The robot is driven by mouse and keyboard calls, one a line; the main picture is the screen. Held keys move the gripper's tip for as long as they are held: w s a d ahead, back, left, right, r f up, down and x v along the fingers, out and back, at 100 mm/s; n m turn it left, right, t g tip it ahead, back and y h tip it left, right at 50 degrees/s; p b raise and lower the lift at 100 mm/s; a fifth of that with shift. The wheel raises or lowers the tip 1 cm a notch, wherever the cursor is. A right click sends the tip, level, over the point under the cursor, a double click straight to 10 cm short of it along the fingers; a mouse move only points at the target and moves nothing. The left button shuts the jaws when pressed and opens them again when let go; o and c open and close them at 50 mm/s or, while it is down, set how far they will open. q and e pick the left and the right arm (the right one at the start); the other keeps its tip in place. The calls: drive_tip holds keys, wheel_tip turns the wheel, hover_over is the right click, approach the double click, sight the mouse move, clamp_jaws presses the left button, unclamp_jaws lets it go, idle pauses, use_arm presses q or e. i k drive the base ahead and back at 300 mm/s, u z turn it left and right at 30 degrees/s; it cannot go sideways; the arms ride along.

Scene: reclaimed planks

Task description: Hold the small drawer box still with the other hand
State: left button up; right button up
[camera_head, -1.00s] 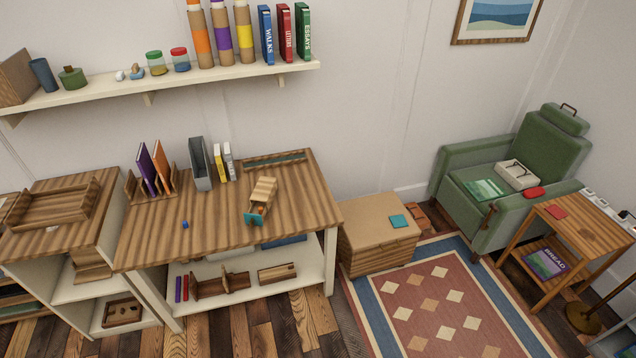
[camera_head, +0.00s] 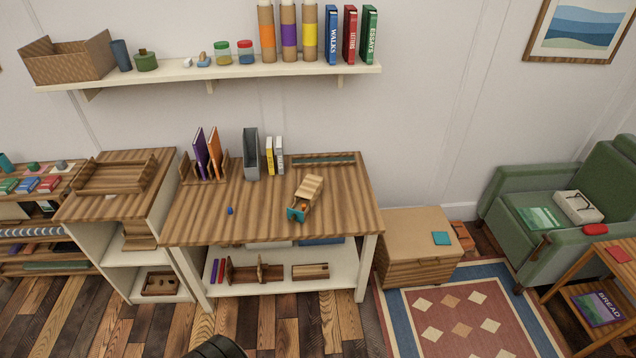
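The small drawer box (camera_head: 309,189) stands on the right half of the wooden table (camera_head: 260,218). It is light striped wood, with a teal-fronted drawer (camera_head: 296,214) toward the front of the table. The drawer appears pulled out, with something small and orange in it. Neither of my grippers shows, and nothing is touching the box. A dark rounded part (camera_head: 216,347), perhaps of my own arm, shows at the bottom edge.
A small blue object (camera_head: 230,211) lies on the table left of the box. A book rack (camera_head: 205,168), a grey file holder (camera_head: 251,153) and a shallow tray (camera_head: 323,160) stand along the back.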

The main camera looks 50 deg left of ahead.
sight(295, 213)
drive_tip(key=z, duration=0.05)
drive_tip(key=i, duration=2.9)
drive_tip(key=u, duration=2.4)
